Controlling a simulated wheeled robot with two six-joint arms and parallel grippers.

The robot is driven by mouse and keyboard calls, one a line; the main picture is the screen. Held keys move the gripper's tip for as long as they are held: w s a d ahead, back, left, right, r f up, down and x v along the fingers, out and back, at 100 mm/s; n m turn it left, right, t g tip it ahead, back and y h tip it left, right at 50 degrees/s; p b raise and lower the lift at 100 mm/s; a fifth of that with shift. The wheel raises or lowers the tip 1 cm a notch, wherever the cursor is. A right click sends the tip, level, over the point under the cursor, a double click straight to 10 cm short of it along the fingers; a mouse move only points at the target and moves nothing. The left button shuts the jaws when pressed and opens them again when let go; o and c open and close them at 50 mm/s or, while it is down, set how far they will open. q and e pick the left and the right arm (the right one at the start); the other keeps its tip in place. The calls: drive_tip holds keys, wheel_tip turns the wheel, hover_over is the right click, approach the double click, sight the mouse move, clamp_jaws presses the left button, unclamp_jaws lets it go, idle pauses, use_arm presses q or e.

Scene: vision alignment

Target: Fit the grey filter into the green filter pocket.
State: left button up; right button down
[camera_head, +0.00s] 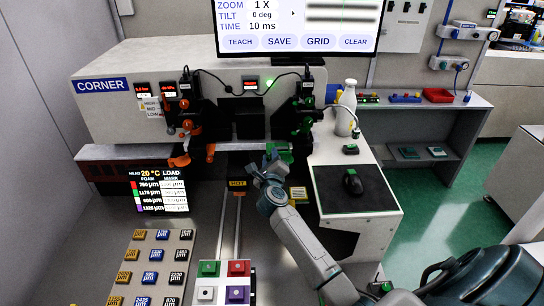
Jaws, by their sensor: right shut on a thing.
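My right gripper (268,160) reaches in from the lower right and is at the machine's front, by the green holder. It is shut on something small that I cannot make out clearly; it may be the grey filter. The green filter pocket (284,153) appears to be the green part low on the right-hand black and green unit (306,112). My fingertips are right beside it and partly cover it. I cannot tell whether the held thing touches the pocket or is inside it. My left gripper is not in view.
A matching orange holder (180,160) hangs at left. A rack of labelled blocks (153,265) and a tray with green, red, white and purple squares (223,284) lie in front. At right, a white side table (325,150) carries a bottle (346,110) and a mouse (352,182).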

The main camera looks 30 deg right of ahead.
drive_tip(key=shift+a+f, duration=0.1)
drive_tip(key=c, duration=1.5)
unclamp_jaws()
drive_tip(key=shift+c, duration=0.2)
drive_tip(key=shift+o, duration=1.3)
drive_tip(key=shift+w+a, duration=0.1)
drive_tip(key=shift+a, duration=0.3)
drive_tip(key=b+v, duration=0.2)
drive_tip(key=v, duration=0.8)
drive_tip(key=shift+s+b, duration=0.3)
drive_tip(key=shift+b, duration=0.05)
drive_tip(key=shift+a, duration=0.15)
